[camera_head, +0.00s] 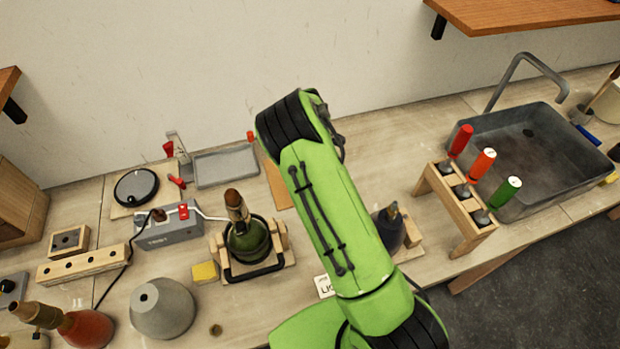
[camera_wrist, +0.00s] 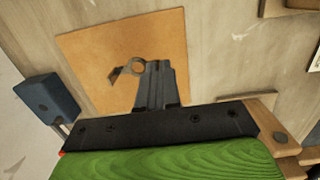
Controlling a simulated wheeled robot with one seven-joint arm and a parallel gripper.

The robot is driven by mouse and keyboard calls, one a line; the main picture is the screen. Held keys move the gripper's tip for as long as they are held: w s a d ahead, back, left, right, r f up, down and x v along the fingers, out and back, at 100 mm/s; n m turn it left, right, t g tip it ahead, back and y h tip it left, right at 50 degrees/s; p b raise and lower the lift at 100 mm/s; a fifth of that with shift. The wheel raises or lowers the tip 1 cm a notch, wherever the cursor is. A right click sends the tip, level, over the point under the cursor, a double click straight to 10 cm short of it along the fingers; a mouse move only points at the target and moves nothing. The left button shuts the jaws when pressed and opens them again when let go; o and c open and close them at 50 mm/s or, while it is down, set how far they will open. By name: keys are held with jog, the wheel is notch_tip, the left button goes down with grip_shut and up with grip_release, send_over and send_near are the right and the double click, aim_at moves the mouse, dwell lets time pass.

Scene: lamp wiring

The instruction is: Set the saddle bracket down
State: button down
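The saddle bracket (camera_wrist: 128,70), a small metal piece with a round loop and a bent tab, shows in the wrist view at the fingertips of my gripper (camera_wrist: 153,72). The fingers are close together and look shut on its right end. The bracket is over the tan mat (camera_wrist: 87,58); whether it touches the mat I cannot tell. In the head view a strip of the mat (camera_head: 275,186) shows beside my green arm, which hides my gripper and the bracket.
A grey tray (camera_head: 226,167) lies at the back left of the mat. A wooden cradle (camera_head: 283,240) with a green-and-brown bottle-like piece (camera_head: 247,238) stands in front. A screwdriver rack (camera_head: 455,208) and a sink (camera_head: 540,150) are at right. A dark blue block (camera_wrist: 48,97) stands beside the mat.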

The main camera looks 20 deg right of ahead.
jog(key=shift+f, duration=2.3)
jog(key=c, duration=1.4)
grip_release()
jog(key=shift+o, duration=0.2)
jog(key=shift+r, duration=0.1)
